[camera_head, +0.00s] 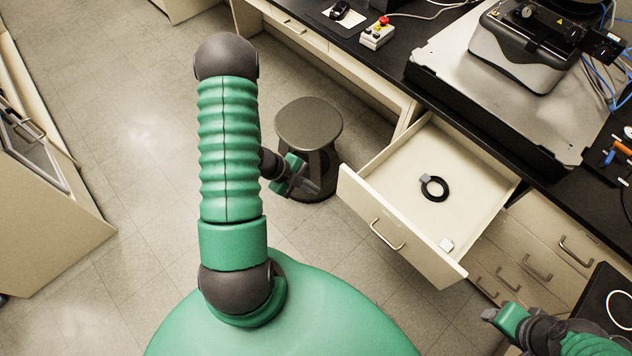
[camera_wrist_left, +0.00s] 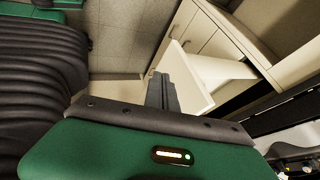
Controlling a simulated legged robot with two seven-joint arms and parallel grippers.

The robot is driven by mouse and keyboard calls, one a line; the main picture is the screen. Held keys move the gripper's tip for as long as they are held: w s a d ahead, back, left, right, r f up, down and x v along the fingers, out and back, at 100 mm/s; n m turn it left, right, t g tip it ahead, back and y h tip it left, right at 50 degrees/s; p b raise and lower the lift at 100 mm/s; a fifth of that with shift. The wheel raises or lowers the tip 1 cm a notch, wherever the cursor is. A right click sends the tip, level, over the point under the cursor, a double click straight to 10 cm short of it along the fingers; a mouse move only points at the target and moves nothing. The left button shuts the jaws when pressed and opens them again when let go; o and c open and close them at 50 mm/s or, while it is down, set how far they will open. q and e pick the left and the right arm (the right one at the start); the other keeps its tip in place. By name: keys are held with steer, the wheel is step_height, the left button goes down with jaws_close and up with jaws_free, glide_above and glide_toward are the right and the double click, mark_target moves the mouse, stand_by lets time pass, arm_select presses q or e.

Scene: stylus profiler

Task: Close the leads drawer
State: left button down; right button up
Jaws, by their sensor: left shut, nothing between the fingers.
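The leads drawer (camera_head: 463,213) is pulled well out of the bench, showing its pale interior. Its front panel with a bar handle (camera_head: 386,236) faces the lower left.
A dark round stool (camera_head: 308,124) stands behind my left gripper. The black bench top (camera_head: 422,40) carries an instrument (camera_head: 530,45) and a red-button box (camera_head: 377,33). Closed drawers (camera_head: 540,250) sit right of the open one. Floor at left is clear up to a cabinet (camera_head: 50,200).

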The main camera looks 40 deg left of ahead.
mark_target(343, 190)
arm_select(q)
steer(key=w+d+f, duration=0.1)
steer(key=w, duration=0.1)
steer(key=w+f, duration=0.2)
steer(key=w+d+f+p, duration=0.1)
steer(key=w+f, duration=0.1)
steer(key=w, duration=0.1)
steer(key=shift+w+d+f, duration=0.1)
steer(key=shift+d, duration=0.25)
arm_select(e)
steer(key=shift+w+r, duration=0.2)
steer(key=shift+r, duration=0.15)
arm_select(q)
steer(key=shift+w, duration=0.1)
